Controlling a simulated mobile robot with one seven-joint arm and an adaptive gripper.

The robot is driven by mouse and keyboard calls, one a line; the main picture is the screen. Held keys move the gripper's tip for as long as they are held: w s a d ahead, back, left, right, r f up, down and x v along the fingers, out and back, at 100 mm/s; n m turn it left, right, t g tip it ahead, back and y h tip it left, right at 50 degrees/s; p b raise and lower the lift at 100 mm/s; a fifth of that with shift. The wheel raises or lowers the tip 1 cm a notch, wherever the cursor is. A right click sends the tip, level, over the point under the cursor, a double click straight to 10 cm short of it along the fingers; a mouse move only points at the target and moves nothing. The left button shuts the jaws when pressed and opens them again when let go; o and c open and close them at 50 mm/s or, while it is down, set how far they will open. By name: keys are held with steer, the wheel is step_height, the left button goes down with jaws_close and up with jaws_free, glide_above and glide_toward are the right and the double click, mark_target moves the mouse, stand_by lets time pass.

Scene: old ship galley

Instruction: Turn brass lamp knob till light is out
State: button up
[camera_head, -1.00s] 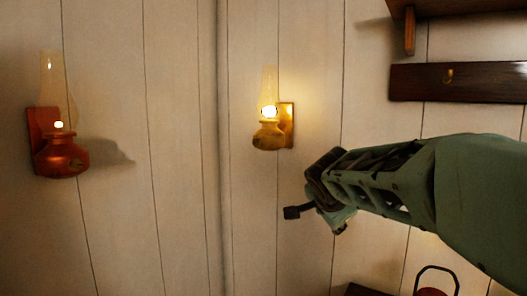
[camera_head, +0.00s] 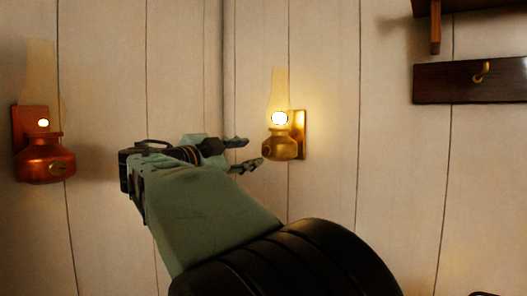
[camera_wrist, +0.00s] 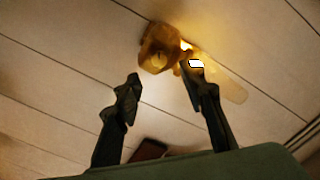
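The brass lamp (camera_head: 281,149) hangs on the wall right of centre in the head view, with a bright flame and a tall glass chimney. In the wrist view the brass lamp (camera_wrist: 153,40) shows tilted beyond my fingers, with a small round knob (camera_wrist: 158,58) on its body. My gripper (camera_head: 247,153) is just left of the lamp in the head view, its fingers pointing at it. In the wrist view my gripper (camera_wrist: 160,74) has its fingers apart with nothing between them. The right finger partly overlaps the lamp's glowing part. I see no clear contact with the knob.
A copper lamp (camera_head: 44,165), also lit, hangs on the wall at the left, with its own knob. A dark wooden rail (camera_head: 450,82) with a brass hook (camera_head: 481,71) is at the upper right, below a shelf bracket (camera_head: 435,30). The plank wall between is bare.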

mark_target(265, 151)
steer(key=p+x, duration=0.1)
steer(key=x, duration=0.6)
steer(key=shift+w, duration=0.1)
steer(key=shift+f, duration=0.1)
jaws_close()
